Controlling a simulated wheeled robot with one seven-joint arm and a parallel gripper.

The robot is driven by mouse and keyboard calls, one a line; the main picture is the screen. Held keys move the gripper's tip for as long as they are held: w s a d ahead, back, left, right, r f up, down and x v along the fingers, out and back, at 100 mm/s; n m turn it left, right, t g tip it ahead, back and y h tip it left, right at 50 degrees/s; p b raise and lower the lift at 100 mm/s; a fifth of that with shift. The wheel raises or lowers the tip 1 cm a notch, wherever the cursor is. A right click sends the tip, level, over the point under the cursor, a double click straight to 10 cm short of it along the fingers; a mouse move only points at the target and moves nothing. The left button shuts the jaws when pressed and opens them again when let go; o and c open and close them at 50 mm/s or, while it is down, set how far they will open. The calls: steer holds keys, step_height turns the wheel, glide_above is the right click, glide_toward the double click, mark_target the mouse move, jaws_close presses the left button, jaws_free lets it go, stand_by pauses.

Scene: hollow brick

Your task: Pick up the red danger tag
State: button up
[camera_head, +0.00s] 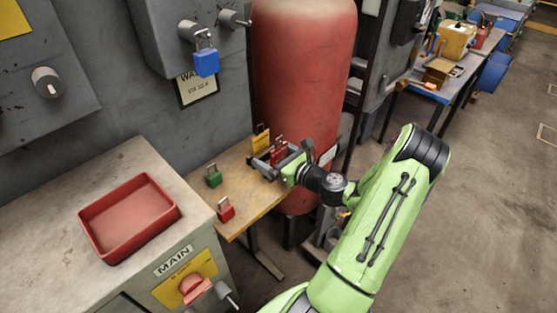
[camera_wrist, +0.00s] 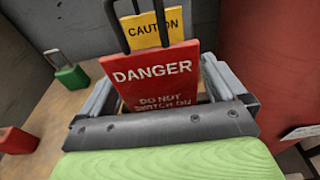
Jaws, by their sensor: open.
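The red danger tag (camera_wrist: 153,75) stands upright in the wrist view, reading "DANGER", with a dark loop at its top. In the head view the red danger tag (camera_head: 280,153) shows small at my gripper, partly hidden by it. My gripper (camera_head: 268,160) is open at the far end of the wooden table, with one finger on each side of the tag. In the wrist view the fingers of my gripper (camera_wrist: 155,95) flank the tag, and its lower edge is hidden behind the gripper body. I cannot tell whether either finger touches it.
A yellow caution tag (camera_wrist: 153,28) stands close behind the red tag. A green padlock (camera_head: 214,176) and a red padlock (camera_head: 226,209) stand on the wooden table (camera_head: 245,205). A large red tank (camera_head: 303,70) rises close behind my gripper. A red tray (camera_head: 128,215) sits on the grey cabinet.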

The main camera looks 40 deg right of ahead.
steer(key=c, duration=1)
step_height(320, 180, up, 10)
steer(key=p, duration=0.4)
steer(key=shift+r, duration=0.1)
steer(key=shift+c, duration=0.2)
